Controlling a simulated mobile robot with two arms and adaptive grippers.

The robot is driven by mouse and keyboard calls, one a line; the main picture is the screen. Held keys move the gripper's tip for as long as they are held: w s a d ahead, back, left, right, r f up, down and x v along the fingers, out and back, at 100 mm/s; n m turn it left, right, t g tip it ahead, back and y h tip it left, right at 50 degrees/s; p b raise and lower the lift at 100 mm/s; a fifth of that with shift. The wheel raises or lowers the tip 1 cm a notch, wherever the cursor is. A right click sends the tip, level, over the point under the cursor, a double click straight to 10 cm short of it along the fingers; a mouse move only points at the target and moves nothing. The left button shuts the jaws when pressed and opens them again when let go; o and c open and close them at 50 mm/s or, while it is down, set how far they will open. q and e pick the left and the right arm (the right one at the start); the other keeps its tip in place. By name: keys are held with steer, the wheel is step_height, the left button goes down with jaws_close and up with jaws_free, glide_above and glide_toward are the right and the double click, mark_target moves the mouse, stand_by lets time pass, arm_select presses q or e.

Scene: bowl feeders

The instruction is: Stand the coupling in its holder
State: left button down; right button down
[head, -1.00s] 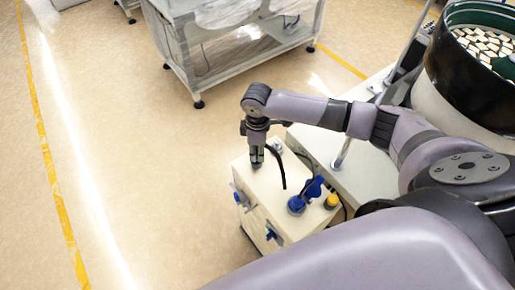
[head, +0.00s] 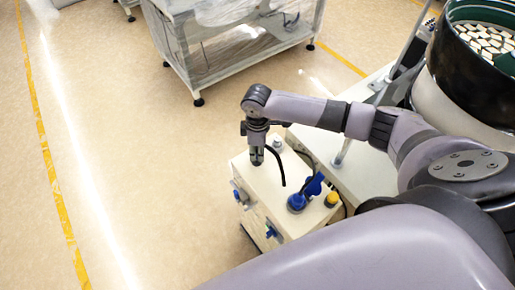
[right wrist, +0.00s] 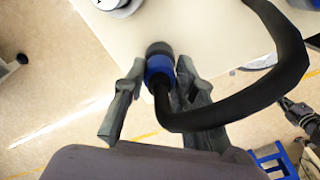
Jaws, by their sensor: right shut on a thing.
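My right gripper (head: 257,160) points down over the far left part of the cream box top in the head view. In the right wrist view its fingers (right wrist: 157,92) are on either side of the coupling, which has a blue collar (right wrist: 160,66) and a dark end. The gripper is shut on the coupling. A black hose (right wrist: 250,103) bends away from it to the right and also shows in the head view (head: 282,170). I cannot make out which fitting is the holder.
The cream box (head: 263,188) carries a grey round fitting (head: 277,145), a blue fitting with a lever (head: 297,203) and a yellow knob (head: 332,200). A bowl feeder (head: 460,75) stands at upper right. Open floor lies left of the box.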

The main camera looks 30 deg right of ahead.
steer(key=shift+f, duration=0.2)
steer(key=c, duration=1.2)
jaws_free()
steer(key=shift+o, duration=0.8)
step_height(320, 180, up, 7)
steer(key=p, duration=0.8)
steer(key=shift+r, duration=0.2)
